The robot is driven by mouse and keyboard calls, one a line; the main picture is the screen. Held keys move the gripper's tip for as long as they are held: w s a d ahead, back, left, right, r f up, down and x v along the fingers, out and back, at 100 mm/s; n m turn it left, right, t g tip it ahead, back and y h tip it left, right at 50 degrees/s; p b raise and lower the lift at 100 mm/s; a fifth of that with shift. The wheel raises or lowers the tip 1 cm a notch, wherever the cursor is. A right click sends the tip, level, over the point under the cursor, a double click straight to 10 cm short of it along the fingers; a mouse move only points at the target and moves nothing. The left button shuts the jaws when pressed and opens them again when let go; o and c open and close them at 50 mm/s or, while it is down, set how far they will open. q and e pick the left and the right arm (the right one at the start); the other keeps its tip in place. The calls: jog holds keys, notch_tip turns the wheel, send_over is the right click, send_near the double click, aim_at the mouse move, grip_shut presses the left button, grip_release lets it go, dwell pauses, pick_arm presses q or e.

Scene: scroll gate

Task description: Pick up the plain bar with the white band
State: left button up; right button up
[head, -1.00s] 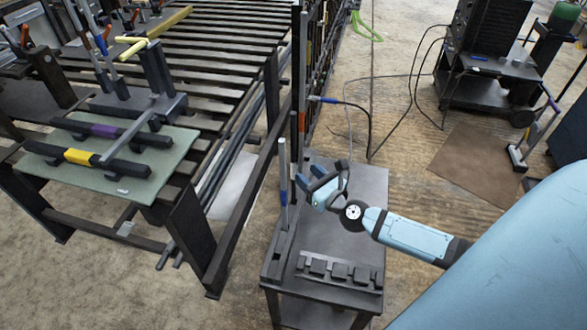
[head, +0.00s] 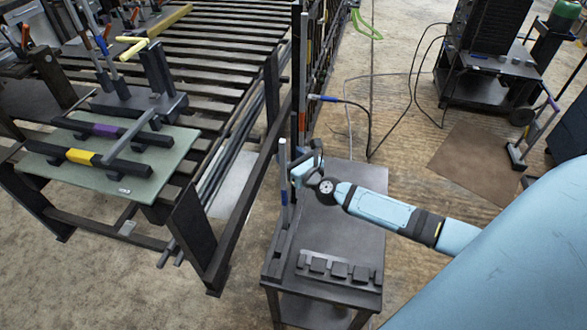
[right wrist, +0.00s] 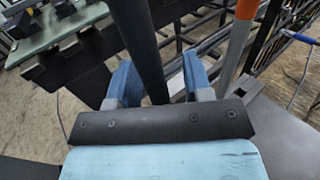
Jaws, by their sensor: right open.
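I can make out no white band on any bar. A grey upright bar (head: 283,163) with a blue band stands at the left edge of the small dark table. My right gripper (head: 300,168) is open close beside its right side. In the right wrist view its two blue fingers (right wrist: 160,78) are apart, with a dark bar (right wrist: 140,40) showing between them; I cannot tell whether it touches. A yellow-banded bar (head: 118,158) and a purple-banded bar (head: 130,137) lie on the green mat. My left gripper is not in view.
A dark slotted rack (head: 338,271) lies at the front of the small table (head: 365,225). A post with an orange band (head: 301,121) stands behind the gripper. The large slatted table (head: 215,68) is to the left. The small table's middle is clear.

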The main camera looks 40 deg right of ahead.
grip_shut()
jog(key=shift+r, duration=0.15)
